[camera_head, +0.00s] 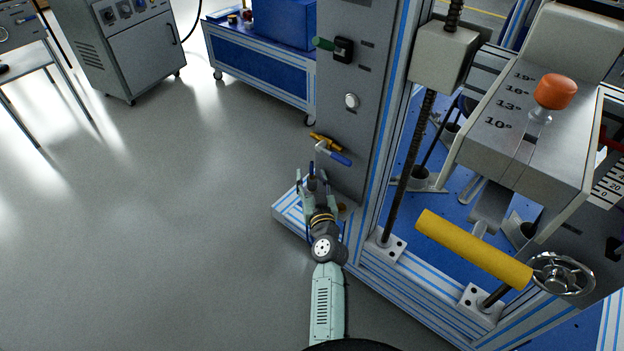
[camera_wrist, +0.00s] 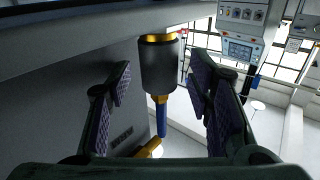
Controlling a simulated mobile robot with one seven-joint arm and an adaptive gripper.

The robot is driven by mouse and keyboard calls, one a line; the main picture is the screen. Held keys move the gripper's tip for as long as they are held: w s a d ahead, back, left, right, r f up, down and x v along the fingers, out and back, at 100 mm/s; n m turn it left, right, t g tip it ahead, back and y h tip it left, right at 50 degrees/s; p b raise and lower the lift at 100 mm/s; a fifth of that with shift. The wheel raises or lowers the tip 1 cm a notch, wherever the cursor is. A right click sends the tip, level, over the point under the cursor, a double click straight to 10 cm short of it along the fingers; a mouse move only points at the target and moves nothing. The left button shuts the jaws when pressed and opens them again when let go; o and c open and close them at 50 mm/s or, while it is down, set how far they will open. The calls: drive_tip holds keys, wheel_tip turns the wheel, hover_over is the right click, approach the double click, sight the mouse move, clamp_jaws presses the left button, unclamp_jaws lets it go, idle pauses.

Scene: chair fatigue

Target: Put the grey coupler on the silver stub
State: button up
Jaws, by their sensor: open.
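My gripper (camera_head: 312,181) is open, low in front of the grey cabinet. In the wrist view a dark grey cylinder (camera_wrist: 160,65), which looks like the coupler, lies between the two spread fingers, with visible gaps on both sides. It has an orange-yellow collar and a blue stem pointing down in the picture. In the head view it is too small and covered by the fingers to make out clearly. A short silver piece (camera_head: 321,146) on the cabinet front, beside a yellow part and a blue lever, may be the stub; I cannot tell for certain.
The grey cabinet (camera_head: 352,115) rises directly behind my gripper. A blue-striped frame (camera_head: 288,211) runs along its foot. The yellow bar (camera_head: 470,247) and a handwheel (camera_head: 562,274) are at the right. The floor (camera_head: 170,220) at the left is clear.

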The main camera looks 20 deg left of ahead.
sight(312, 175)
wheel_tip(312, 175, up, 10)
drive_tip(key=shift+r, duration=0.1)
idle(0.6)
idle(0.4)
